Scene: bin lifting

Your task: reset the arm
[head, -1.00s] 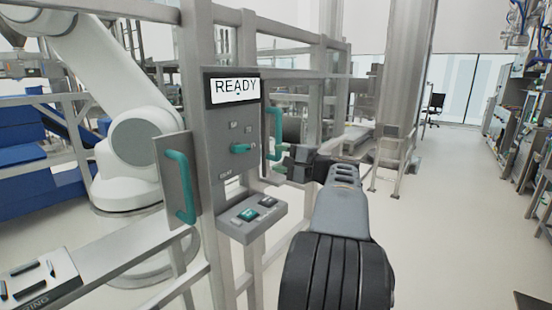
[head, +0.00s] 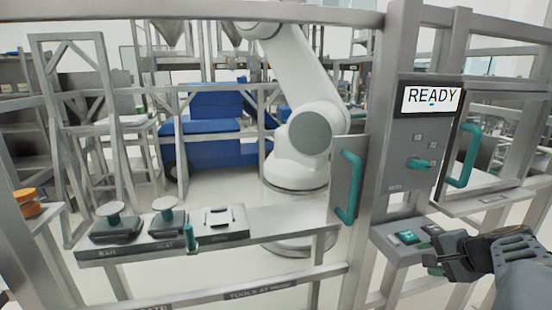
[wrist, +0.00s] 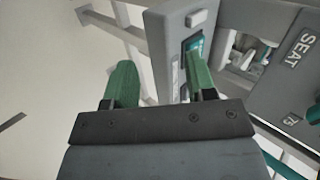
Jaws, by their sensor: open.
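A grey control panel (head: 411,150) on the fence post has a lit screen (head: 431,99) reading READY and a teal knob (head: 420,164). Below it juts a button box (head: 392,241) with a teal button (head: 407,237) and a dark one. The white robot arm (head: 306,135) stands upright behind the fence. My gripper (head: 433,264) is open and empty at the front right of the button box. In the wrist view, my green fingers (wrist: 162,82) are apart, with the button box (wrist: 178,35) beyond them; contact cannot be told.
Teal handles stand left (head: 349,188) and right (head: 464,156) of the panel. A shelf (head: 262,225) on the left holds two knobbed dark blocks and a flat plate. An orange-lidded jar (head: 28,203) is at far left. Fence rails cross the front. A grey plate marked SEAT (wrist: 285,75) shows in the wrist view.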

